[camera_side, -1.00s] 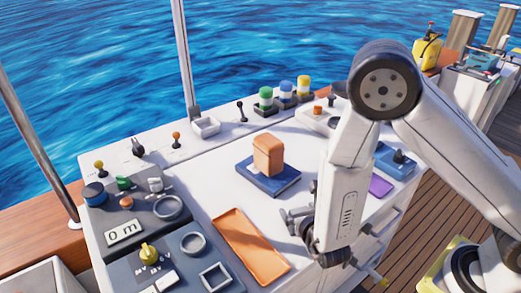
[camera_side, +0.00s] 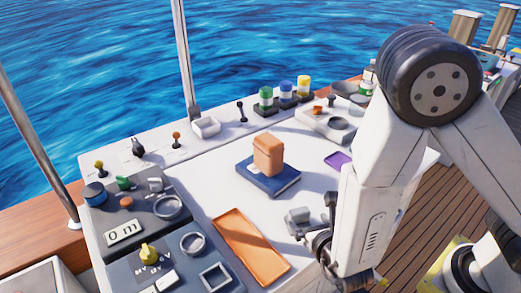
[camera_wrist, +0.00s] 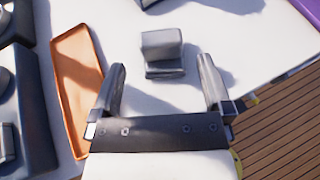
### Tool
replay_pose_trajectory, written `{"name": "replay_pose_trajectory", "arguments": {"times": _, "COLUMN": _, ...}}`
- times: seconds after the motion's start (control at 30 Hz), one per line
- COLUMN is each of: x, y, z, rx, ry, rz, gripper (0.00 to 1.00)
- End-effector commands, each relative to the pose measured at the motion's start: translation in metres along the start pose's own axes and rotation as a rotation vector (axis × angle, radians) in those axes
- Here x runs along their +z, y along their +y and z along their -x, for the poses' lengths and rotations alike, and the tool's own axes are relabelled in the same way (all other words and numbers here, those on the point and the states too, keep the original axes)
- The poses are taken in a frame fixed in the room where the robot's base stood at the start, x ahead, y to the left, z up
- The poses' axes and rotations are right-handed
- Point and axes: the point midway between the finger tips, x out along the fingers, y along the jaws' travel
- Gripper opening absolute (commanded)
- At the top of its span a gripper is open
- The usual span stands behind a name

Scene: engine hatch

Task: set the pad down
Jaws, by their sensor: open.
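A flat purple pad (camera_side: 336,159) lies on the white bench top, partly hidden by my arm in the side view. Its purple edge also shows at the top right corner of the wrist view (camera_wrist: 308,8). A grey block on a low base (camera_wrist: 162,52) stands on the bench; it also shows in the side view (camera_side: 299,216). My gripper (camera_wrist: 163,75) is open. Its two fingers lie to either side of the block in the picture, with clear space on both sides. Nothing is held between them. In the side view my gripper (camera_side: 325,225) is just right of the block.
An orange tray (camera_side: 236,228) lies left of the gripper. A tan block (camera_side: 268,150) rests on a blue book (camera_side: 285,182) behind. Dark control panels (camera_side: 140,222) fill the left side. White bench surface is free between tray and book. Wooden deck (camera_wrist: 285,135) lies beyond the right edge.

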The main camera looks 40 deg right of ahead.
Motion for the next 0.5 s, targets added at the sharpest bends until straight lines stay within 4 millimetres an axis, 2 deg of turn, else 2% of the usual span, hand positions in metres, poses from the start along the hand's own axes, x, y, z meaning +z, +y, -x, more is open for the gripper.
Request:
{"name": "replay_pose_trajectory", "arguments": {"times": 0.3, "x": 0.000, "y": 0.001, "z": 0.033, "rx": 0.003, "ry": 0.000, "rz": 0.001, "gripper": 1.00}}
{"name": "replay_pose_trajectory", "arguments": {"times": 0.5, "x": 0.000, "y": 0.001, "z": 0.045, "rx": 0.002, "ry": 0.000, "rz": 0.000, "gripper": 1.00}}
